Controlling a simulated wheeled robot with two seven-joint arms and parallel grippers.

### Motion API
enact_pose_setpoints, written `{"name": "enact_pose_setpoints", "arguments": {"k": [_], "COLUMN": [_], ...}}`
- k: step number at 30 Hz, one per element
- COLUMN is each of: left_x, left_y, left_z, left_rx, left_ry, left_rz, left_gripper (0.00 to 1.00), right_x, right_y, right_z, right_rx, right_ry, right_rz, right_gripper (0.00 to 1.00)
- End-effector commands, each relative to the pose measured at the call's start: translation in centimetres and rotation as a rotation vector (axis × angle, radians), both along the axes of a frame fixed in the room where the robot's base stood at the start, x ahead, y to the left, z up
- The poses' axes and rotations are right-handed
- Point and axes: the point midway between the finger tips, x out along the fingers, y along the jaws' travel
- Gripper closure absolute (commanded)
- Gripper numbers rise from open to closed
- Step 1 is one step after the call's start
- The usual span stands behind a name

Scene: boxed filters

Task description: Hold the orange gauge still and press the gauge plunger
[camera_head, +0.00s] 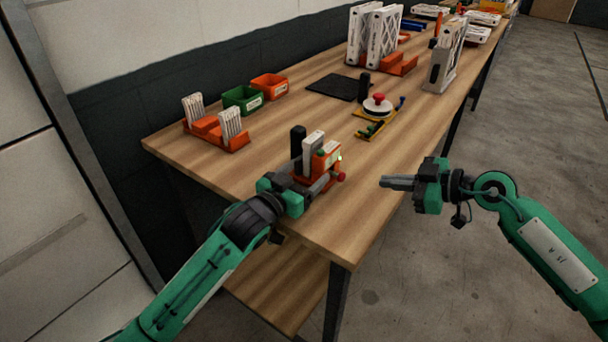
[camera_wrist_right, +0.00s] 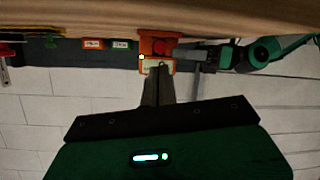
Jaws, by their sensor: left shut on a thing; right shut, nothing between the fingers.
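The orange gauge (camera_head: 328,160) stands near the table's front edge with a white piece upright in it and a black post beside it. Its red plunger (camera_head: 341,177) sticks out on the right side. My left gripper (camera_head: 310,186) is shut on the gauge's lower part. My right gripper (camera_head: 384,182) is shut and empty, to the right of the plunger and apart from it. In the right wrist view the gauge (camera_wrist_right: 158,67) and the red plunger (camera_wrist_right: 160,46) show just beyond my shut fingertips. A small light glows on the gauge.
The wooden table (camera_head: 270,188) holds an orange rack (camera_head: 215,132) with white filters, a green bin (camera_head: 243,98), an orange bin (camera_head: 270,86), a black mat (camera_head: 335,87) and a yellow fixture (camera_head: 367,124). Boxed filters (camera_head: 378,38) stand farther back. Open floor lies right of the table.

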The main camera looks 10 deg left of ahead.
Motion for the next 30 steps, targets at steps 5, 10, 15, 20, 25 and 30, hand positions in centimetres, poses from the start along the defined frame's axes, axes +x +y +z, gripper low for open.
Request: {"name": "enact_pose_setpoints", "arguments": {"k": [5, 10, 15, 20, 25, 30], "left_x": [0.0, 0.0, 0.0, 0.0, 0.0, 0.0], "left_y": [0.0, 0.0, 0.0, 0.0, 0.0, 0.0], "left_z": [-0.1, -0.1, -0.1, -0.1, -0.1, -0.1], "left_rx": [0.0, 0.0, 0.0, 0.0, 0.0, 0.0], "left_ry": [0.001, 0.001, 0.001, 0.001, 0.001, 0.001], "left_rz": [0.0, 0.0, 0.0, 0.0, 0.0, 0.0], "left_gripper": [0.63, 0.63, 0.63, 0.63, 0.63, 0.63], "right_x": [0.0, 0.0, -0.2, -1.1, -1.9, -1.9], "right_y": [0.0, 0.0, 0.4, 2.0, 3.5, 3.3], "right_z": [0.0, 0.0, 0.4, 2.6, 6.4, 9.5], "right_rx": [0.0, 0.0, 0.023, 0.144, 0.345, 0.505], "right_ry": [0.0, 0.0, -0.018, -0.113, -0.274, -0.408], "right_rz": [0.0, 0.0, 0.009, 0.041, 0.018, -0.099], "right_gripper": [1.0, 1.0, 1.0, 1.0, 1.0, 1.0]}}
